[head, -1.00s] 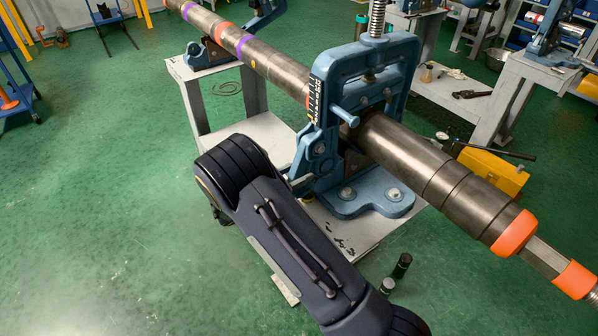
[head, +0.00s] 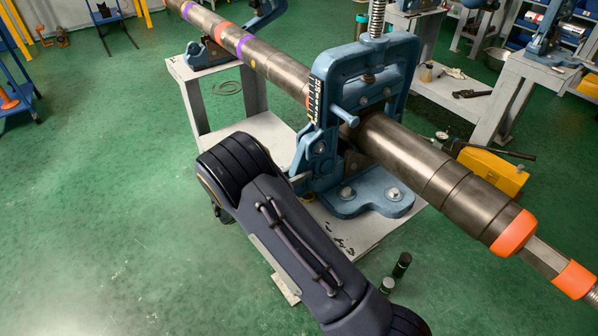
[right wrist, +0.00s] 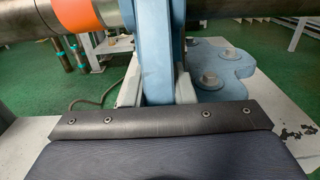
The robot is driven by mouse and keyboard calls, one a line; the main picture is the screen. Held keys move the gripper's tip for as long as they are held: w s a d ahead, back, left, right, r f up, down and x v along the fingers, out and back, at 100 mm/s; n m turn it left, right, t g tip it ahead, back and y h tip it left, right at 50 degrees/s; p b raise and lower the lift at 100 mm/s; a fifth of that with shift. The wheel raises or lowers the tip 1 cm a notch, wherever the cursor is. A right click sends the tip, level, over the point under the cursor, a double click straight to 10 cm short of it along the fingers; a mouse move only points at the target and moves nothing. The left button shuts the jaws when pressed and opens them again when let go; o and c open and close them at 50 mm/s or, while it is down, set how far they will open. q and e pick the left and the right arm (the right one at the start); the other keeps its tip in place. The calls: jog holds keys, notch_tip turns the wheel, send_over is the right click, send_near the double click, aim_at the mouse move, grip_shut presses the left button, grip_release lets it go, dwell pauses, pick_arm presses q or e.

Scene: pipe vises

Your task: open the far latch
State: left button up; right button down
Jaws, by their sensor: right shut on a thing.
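The large blue pipe vise (head: 398,75) stands upright around a long steel pipe (head: 425,165). A blue latch (head: 322,150) is on the left side of its frame, beside the scale plate. In the right wrist view the latch (right wrist: 155,50) rises as a blue bar between my two pale grey fingers. My right gripper (right wrist: 157,92) is shut on this bar. In the head view my right arm covers most of the gripper, and its fingertips are hard to make out beside the vise's left foot. My left gripper is not in view.
A second blue vise (head: 205,55) supports the pipe further back on a grey stand. The near vise is bolted to a grey bench (head: 350,235). Two dark cylinders stand low near the arm (head: 401,265). A yellow box (head: 495,170) lies right of the pipe. Green floor is clear at left.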

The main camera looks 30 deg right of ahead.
jog(key=a+r+y+p, duration=0.1)
jog(key=y+p, duration=0.1)
jog(key=a+r+y+p, duration=0.1)
jog(key=y+p, duration=0.1)
jog(key=p, duration=0.1)
jog(key=a+r+y+p, duration=0.1)
jog(key=p, duration=0.1)
jog(key=shift+s+a+r+y+p, duration=0.15)
jog(key=shift+r+y+p, duration=0.25)
jog(key=shift+a+r+y+p, duration=0.4)
jog(key=shift+r+y+p, duration=0.05)
jog(key=shift+y+p, duration=0.55)
jog(key=c, duration=1.2)
grip_release()
send_near(292, 168)
jog(key=shift+a+r+g+b, duration=0.2)
jog(key=shift+r+g+b, duration=0.05)
jog(key=shift+g+b, duration=0.05)
